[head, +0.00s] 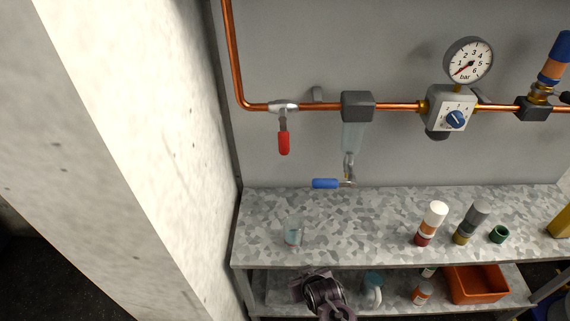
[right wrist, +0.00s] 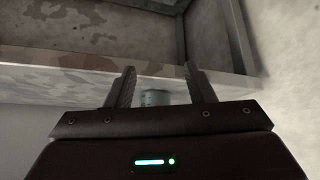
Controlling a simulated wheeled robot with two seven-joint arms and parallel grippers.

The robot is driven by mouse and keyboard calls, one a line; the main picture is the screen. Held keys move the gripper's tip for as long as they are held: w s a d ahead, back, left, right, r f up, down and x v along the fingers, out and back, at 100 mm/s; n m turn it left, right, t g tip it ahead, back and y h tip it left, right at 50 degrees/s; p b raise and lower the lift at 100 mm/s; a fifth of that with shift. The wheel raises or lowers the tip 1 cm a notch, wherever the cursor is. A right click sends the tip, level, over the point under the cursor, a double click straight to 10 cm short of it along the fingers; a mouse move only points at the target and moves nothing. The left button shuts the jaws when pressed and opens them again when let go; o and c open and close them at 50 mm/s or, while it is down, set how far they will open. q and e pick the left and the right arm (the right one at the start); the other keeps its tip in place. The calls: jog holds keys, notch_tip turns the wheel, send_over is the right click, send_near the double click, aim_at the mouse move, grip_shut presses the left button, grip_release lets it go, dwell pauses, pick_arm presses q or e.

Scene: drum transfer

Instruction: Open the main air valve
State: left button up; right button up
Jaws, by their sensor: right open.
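The main air valve (head: 283,105) sits on the copper pipe at the left of the wall panel. Its red handle (head: 283,143) hangs straight down, across the horizontal pipe. A dark part of my arm (head: 322,292) shows at the front edge of the bench, below and apart from the valve. In the right wrist view my right gripper (right wrist: 159,70) is open, with nothing held between its fingers. A small bluish object (right wrist: 155,97) shows beyond them. My left gripper is not in view.
A filter with a blue handle (head: 326,183), a regulator (head: 450,110) and a gauge (head: 468,60) reading low are along the pipe. A glass (head: 293,234) and bottles (head: 432,222) stand on the bench (head: 350,225). A pale pillar (head: 130,150) is at left.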

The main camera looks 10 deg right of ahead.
jog(key=w+r+t, duration=0.5)
jog(key=w+r, duration=0.6)
jog(key=r, duration=0.3)
jog(key=m+t+h, duration=0.2)
jog(key=t, duration=0.3)
send_near(286, 140)
jog(key=w, duration=0.5)
jog(key=shift+w+d+f, duration=0.15)
jog(key=shift+d+f, duration=0.05)
jog(key=shift+f, duration=0.2)
jog(key=shift+w+r, duration=0.25)
jog(key=shift+w, duration=0.05)
jog(key=w, duration=0.2)
jog(key=w+p, duration=0.1)
jog(key=w, duration=0.1)
jog(key=w+p, duration=0.1)
jog(key=w, duration=0.1)
jog(key=shift+d, duration=0.25)
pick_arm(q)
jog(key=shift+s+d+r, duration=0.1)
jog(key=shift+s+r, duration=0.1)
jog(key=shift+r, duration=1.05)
pick_arm(e)
jog(key=shift+w+f, duration=0.15)
jog(key=shift+w, duration=0.5)
jog(key=shift+c, duration=0.3)
grip_shut()
